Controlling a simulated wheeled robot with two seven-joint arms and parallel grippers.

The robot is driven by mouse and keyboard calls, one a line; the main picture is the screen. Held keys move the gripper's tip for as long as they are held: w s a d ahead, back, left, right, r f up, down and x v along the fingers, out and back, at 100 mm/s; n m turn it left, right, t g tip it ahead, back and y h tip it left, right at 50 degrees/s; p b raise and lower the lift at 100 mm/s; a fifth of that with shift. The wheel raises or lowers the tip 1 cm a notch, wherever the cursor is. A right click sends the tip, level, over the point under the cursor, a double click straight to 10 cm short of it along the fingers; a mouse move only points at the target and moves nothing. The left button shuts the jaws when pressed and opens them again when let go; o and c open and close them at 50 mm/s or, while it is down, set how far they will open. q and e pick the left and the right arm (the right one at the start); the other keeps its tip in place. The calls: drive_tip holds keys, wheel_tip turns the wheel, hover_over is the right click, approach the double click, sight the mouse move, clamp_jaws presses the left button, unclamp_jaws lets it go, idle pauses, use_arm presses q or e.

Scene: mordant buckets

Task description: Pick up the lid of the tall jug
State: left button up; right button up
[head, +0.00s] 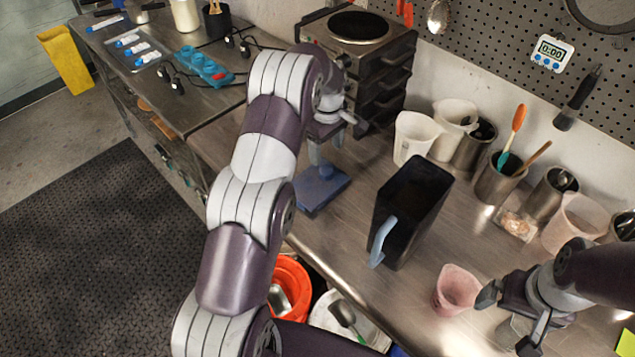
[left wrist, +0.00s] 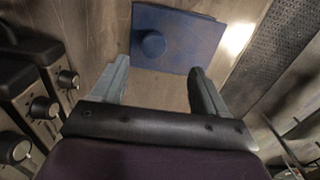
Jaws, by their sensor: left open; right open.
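The tall jug (head: 400,225) is dark, with a light blue handle, and stands uncovered on the steel counter. Its lid, a flat blue square (head: 313,196) with a round knob, lies on the counter to the left of the jug. In the left wrist view the lid (left wrist: 178,25) and its knob (left wrist: 153,43) lie just beyond the fingertips. My left gripper (head: 326,152) is open and empty above the lid; it also shows in the left wrist view (left wrist: 159,65). My right gripper (head: 507,320) is open beside a pink cup (head: 455,292), with nothing seen between its fingers.
A black hotplate unit (head: 357,30) stands behind my left gripper. White pitchers (head: 414,138) and steel utensil holders (head: 497,182) line the wall. An orange bucket (head: 291,272) is below the counter's front edge. Bare counter lies between lid and jug.

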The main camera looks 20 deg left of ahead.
use_arm(q)
drive_tip(key=p, duration=0.1)
hover_over(326, 169)
drive_tip(key=d, duration=0.1)
wheel_tip(326, 169, down, 4)
drive_tip(key=shift+w+f, duration=0.1)
drive_tip(key=f, duration=0.1)
drive_tip(key=f+p, duration=0.1)
drive_tip(key=a+f+p, duration=0.1)
drive_tip(key=shift+s+f, duration=0.3)
drive_tip(key=shift+f, duration=0.45)
drive_tip(key=shift+w+d+f, duration=0.1)
drive_tip(key=shift+w+f, duration=0.05)
drive_tip(key=shift+w, duration=0.05)
drive_tip(key=shift+d, duration=0.1)
drive_tip(key=c, duration=0.9)
drive_tip(key=shift+s, duration=0.1)
drive_tip(key=shift+c, duration=1.3)
use_arm(e)
drive_tip(key=r, duration=0.2)
drive_tip(key=w+r, duration=0.1)
drive_tip(key=r, duration=0.1)
drive_tip(key=shift+d, duration=0.25)
